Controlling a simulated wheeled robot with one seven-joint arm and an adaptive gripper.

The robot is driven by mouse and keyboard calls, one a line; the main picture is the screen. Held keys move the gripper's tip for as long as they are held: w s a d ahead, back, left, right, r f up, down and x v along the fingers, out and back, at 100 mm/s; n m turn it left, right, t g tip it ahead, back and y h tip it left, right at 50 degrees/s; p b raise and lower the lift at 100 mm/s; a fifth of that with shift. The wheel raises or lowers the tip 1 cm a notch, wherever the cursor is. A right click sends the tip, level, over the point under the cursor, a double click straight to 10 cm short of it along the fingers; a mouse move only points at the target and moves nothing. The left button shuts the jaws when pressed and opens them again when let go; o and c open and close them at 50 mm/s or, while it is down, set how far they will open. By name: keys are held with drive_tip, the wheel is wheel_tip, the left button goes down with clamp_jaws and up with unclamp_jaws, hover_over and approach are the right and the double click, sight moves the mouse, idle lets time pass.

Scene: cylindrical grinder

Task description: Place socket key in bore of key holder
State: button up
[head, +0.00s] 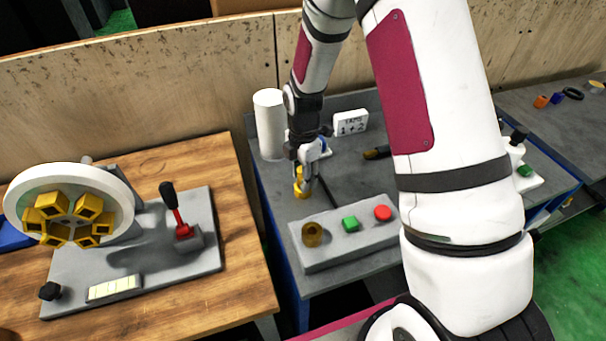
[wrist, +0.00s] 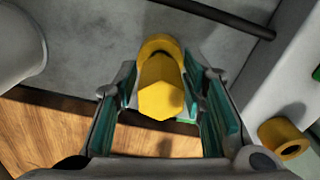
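The yellow socket key (wrist: 161,85) stands between the two fingers of my gripper (wrist: 162,75) in the wrist view, its six-sided end towards the camera. In the head view the key (head: 301,184) is upright on the grey table, under my gripper (head: 306,174). The fingers are spread around the key, with narrow gaps showing at its sides; I see no firm contact. The key holder looks to be the brass-yellow ring with an open bore (head: 312,234) on a grey block, right of and nearer than the key; the wrist view also shows this ring (wrist: 285,138).
The grey block (head: 347,254) also carries a green button (head: 350,223) and a red button (head: 383,213). A white cylinder (head: 269,124) and a small white sign (head: 350,122) stand behind. The wooden table (head: 235,270) at left bears a wheel-like fixture (head: 69,205).

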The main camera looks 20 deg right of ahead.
drive_tip(key=shift+r, duration=0.1)
wheel_tip(320, 180, up, 12)
drive_tip(key=shift+r+b, duration=0.1)
drive_tip(key=shift+b, duration=0.25)
drive_tip(key=s+r+m+t, duration=0.2)
drive_tip(key=s+r+m, duration=0.7)
drive_tip(key=r, duration=0.5)
drive_tip(key=s+r+m+t, duration=0.1)
drive_tip(key=s+r+m, duration=0.1)
drive_tip(key=s+m, duration=0.4)
drive_tip(key=s+r+m+t, duration=0.2)
drive_tip(key=s+m, duration=0.4)
drive_tip(key=s, duration=0.3)
drive_tip(key=shift+r, duration=0.75)
drive_tip(key=shift+d, duration=0.15)
